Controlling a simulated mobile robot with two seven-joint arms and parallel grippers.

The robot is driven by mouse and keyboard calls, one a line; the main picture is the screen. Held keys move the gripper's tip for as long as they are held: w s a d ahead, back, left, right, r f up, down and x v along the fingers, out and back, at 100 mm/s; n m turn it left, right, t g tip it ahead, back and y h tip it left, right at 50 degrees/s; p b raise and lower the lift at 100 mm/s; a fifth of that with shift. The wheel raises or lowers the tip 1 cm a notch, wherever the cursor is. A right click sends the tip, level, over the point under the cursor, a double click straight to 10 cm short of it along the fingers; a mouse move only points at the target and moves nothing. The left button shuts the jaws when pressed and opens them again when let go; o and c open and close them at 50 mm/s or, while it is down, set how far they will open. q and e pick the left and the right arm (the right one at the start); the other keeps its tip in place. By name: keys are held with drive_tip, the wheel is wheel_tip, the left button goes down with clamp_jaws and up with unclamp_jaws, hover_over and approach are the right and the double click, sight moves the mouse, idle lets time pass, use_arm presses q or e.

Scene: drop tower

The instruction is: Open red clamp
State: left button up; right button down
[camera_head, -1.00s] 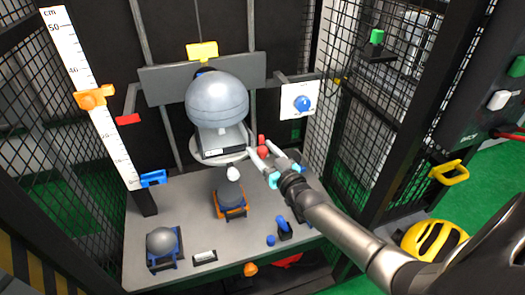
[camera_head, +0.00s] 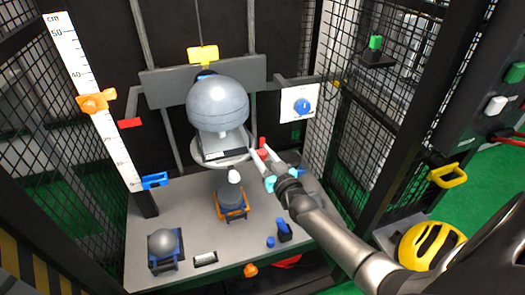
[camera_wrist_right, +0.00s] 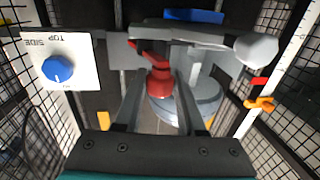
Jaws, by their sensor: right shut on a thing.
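The red clamp (camera_head: 263,143) is beside the round grey plate under the headform (camera_head: 217,104), on its right side. In the right wrist view its red knob (camera_wrist_right: 159,84) sits between my two fingers, and a red lever (camera_wrist_right: 150,57) shows just beyond it. My right gripper (camera_head: 260,152) reaches in from the lower right and is shut on the red clamp; it also shows in the right wrist view (camera_wrist_right: 160,92). The fingers hide part of the clamp in the head view. My left gripper is not in view.
A white panel with a blue dial (camera_head: 301,103) is right of the headform. A ruler (camera_head: 92,100) with an orange slider (camera_head: 96,102) stands at the left. The grey table (camera_head: 190,215) below holds an orange-based anvil (camera_head: 231,201) and a ball-shaped anvil (camera_head: 163,243). Mesh walls enclose both sides.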

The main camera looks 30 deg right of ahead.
drive_tip(key=shift+w+a+r+m+h+p, duration=0.1)
drive_tip(key=shift+m+h+p, duration=0.25)
drive_tip(key=shift+h+p, duration=0.15)
drive_tip(key=shift+w+a+r+m+h+p, duration=0.1)
drive_tip(key=shift+m+h+p, duration=0.3)
drive_tip(key=shift+h, duration=0.2)
drive_tip(key=shift+a+f+m+g+h, duration=0.1)
drive_tip(key=shift+m+g+h, duration=0.15)
drive_tip(key=shift+g+h, duration=0.05)
drive_tip(key=c, duration=0.5)
unclamp_jaws()
drive_tip(key=shift+f, duration=0.1)
drive_tip(key=shift+s+a+p, duration=0.15)
drive_tip(key=shift+s+p, duration=0.3)
drive_tip(key=shift+s, duration=0.1)
drive_tip(key=p+v, duration=0.2)
drive_tip(key=v, duration=1.2)
drive_tip(key=shift+p, duration=0.35)
